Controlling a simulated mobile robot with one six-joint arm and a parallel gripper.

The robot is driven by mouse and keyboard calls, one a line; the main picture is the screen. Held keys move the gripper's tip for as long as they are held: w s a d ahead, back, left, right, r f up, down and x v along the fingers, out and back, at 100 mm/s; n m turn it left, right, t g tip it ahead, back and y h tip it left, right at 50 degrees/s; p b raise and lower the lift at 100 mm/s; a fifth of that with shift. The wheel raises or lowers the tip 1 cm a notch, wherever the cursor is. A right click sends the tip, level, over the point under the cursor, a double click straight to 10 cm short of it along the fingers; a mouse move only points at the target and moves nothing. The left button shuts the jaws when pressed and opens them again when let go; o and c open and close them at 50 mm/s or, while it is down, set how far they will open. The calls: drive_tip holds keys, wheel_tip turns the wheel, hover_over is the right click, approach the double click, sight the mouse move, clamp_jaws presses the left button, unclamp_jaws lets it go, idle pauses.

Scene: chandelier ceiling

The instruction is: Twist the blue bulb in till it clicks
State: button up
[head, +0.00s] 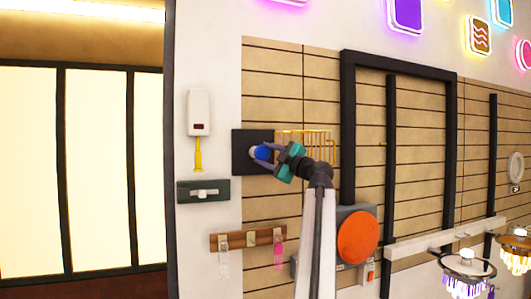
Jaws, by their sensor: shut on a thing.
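The blue bulb (262,153) is at the dark square plate (243,165) on the slatted wall, a little left of the middle of the head view. A pale ring shows at the bulb's left side, against the plate. The fingers hide part of the bulb, and how deep it sits cannot be told at this size.
A yellow wire rack (318,142) is on the wall just right of the plate. A white dispenser (199,112) hangs at upper left, above a dark green plate (203,191). A wooden hook rail (248,239) and an orange disc (357,237) are below. Lit chandeliers (467,267) hang at lower right.

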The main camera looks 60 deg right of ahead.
drive_tip(key=shift+r+m+p, duration=0.1)
drive_tip(key=shift+m+p, duration=0.2)
drive_tip(key=shift+p, duration=0.35)
drive_tip(key=shift+f, duration=0.2)
drive_tip(key=shift+m+b, duration=0.6)
drive_tip(key=shift+b, duration=0.05)
drive_tip(key=shift+w+a+m+t+h+b, duration=0.1)
drive_tip(key=shift+m+t+h+b, duration=0.2)
drive_tip(key=shift+m+h+b, duration=0.45)
drive_tip(key=shift+f+m+h+b, duration=0.15)
drive_tip(key=shift+m+h+b, duration=0.55)
drive_tip(key=shift+m, duration=1.05)
drive_tip(key=m, duration=0.1)
drive_tip(key=m+h, duration=0.1)
drive_tip(key=m, duration=0.1)
drive_tip(key=shift+a+m+h, duration=0.15)
drive_tip(key=shift+m+h, duration=0.1)
drive_tip(key=shift+m, duration=0.05)
drive_tip(key=shift+w+m+g+h, duration=0.1)
drive_tip(key=shift+m+g+h, duration=0.5)
drive_tip(key=shift+m, duration=0.8)
drive_tip(key=shift+h, duration=0.3)
